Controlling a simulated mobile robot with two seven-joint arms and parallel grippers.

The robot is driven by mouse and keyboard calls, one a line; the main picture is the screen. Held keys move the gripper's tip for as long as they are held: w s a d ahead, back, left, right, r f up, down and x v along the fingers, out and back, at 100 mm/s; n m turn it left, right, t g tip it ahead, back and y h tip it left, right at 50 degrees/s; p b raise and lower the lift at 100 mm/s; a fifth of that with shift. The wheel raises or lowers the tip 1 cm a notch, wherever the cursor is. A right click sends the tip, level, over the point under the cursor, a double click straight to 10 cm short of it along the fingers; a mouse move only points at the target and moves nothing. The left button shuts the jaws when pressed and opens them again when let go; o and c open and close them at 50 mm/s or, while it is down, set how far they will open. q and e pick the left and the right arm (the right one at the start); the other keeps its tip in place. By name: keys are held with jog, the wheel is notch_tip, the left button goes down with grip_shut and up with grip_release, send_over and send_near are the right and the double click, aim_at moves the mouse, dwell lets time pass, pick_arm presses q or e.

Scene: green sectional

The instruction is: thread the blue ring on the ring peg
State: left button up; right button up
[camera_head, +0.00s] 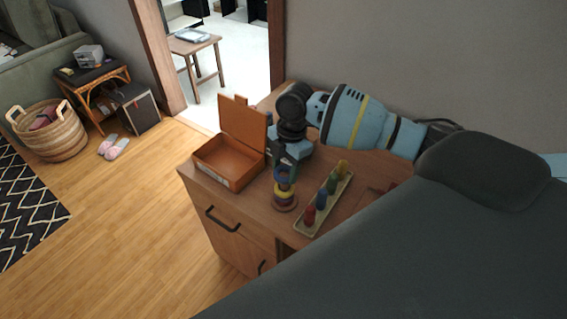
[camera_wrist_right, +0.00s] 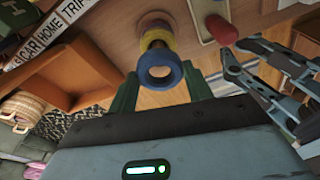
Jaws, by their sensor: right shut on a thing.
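The blue ring (camera_wrist_right: 160,72) is between the fingers of my right gripper (camera_wrist_right: 163,88), which is shut on it. In the head view the blue ring (camera_head: 283,173) is above the ring peg's (camera_head: 286,205) lower rings, below my right gripper (camera_head: 284,163). The peg has a round wooden base. A yellow ring (camera_head: 284,196) sits low on it, with a dark ring by it. I cannot tell whether the peg's tip is inside the blue ring. A grey gripper-like part (camera_wrist_right: 262,72), probably my left gripper, shows at the right of the wrist view; the head view does not show it.
An open orange-brown box (camera_head: 228,166) with a raised lid stands left of the peg. A tray (camera_head: 325,205) of coloured pegs stands close on the right. All are on a wooden cabinet (camera_head: 240,247), whose front edge is near the peg.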

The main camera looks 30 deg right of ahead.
jog(key=shift+f+b, duration=0.55)
jog(key=shift+f, duration=0.7)
pick_arm(q)
jog(key=shift+s+d+f+g, duration=0.1)
jog(key=shift+s+f+g, duration=0.05)
jog(key=shift+s+f, duration=0.35)
jog(key=shift+s+d+f+g, duration=0.15)
jog(key=shift+s+f, duration=0.15)
jog(key=shift+f, duration=0.3)
pick_arm(e)
jog(key=shift+f, duration=0.8)
pick_arm(q)
jog(key=shift+a, duration=0.1)
pick_arm(e)
jog(key=o, duration=1)
jog(key=shift+r, duration=0.1)
pick_arm(q)
jog(key=shift+w+r, duration=0.2)
jog(key=shift+r, duration=0.05)
pick_arm(e)
notch_tip(320, 180, up, 8)
jog(key=d, duration=0.1)
jog(key=shift+f, duration=0.25)
